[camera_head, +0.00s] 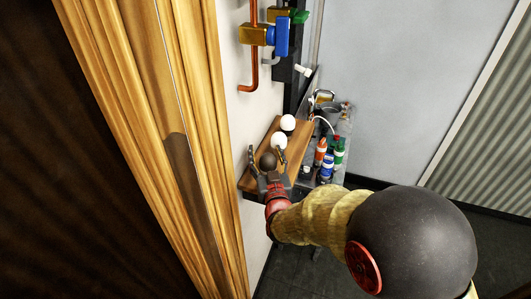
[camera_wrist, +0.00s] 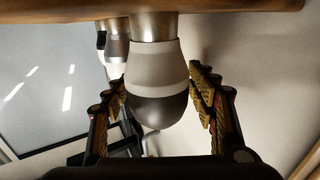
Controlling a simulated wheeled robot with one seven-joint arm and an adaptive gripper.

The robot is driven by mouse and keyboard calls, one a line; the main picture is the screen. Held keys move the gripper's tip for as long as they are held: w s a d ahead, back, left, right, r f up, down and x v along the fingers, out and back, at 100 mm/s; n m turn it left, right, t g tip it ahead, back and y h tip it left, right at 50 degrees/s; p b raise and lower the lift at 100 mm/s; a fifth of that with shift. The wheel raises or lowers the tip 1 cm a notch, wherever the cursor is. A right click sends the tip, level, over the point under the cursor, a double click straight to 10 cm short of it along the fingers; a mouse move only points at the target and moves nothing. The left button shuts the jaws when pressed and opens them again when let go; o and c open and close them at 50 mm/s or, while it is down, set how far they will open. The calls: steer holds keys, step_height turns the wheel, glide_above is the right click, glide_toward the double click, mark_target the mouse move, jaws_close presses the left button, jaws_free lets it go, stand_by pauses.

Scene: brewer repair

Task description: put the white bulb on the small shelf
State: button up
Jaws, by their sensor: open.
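A wooden shelf (camera_head: 254,178) on the wall holds two white bulbs, a far one (camera_head: 287,122) and a nearer one (camera_head: 279,141). A dark-domed bulb (camera_head: 267,160) sits at the shelf's near end. My gripper (camera_head: 267,158) is open, with one finger on each side of the dark-domed bulb. In the wrist view this bulb (camera_wrist: 160,85) has a metal base against the wooden edge (camera_wrist: 230,8), a pale collar and a dark dome. It stands between the open fingers, with gaps visible on both sides. Part of another bulb (camera_wrist: 116,48) shows behind it.
Orange (camera_head: 320,152), blue (camera_head: 327,165) and green (camera_head: 338,150) bottles stand right of the shelf, on a lower surface with a metal pot (camera_head: 328,112). Copper pipe (camera_head: 254,50) and a blue-handled valve (camera_head: 281,36) are on the wall above. A wooden door frame (camera_head: 170,120) is close on the left.

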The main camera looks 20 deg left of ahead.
mark_target(269, 167)
steer(key=b+v, duration=0.2)
steer(key=v, duration=0.9)
steer(key=shift+s+d, duration=0.1)
steer(key=shift+s, duration=0.1)
steer(key=s+d+r+m+g+h, duration=0.1)
steer(key=d+r+m+g+h, duration=0.25)
steer(key=d, duration=1.15)
steer(key=s+d+g+h, duration=0.2)
steer(key=s+d+g, duration=0.1)
steer(key=s+d, duration=0.5)
steer(key=s+d+r+m+g+h, duration=0.1)
steer(key=s+d+g, duration=0.3)
steer(key=s+d, duration=0.5)
steer(key=s+h, duration=0.1)
steer(key=s, duration=0.3)
steer(key=shift+s, duration=0.1)
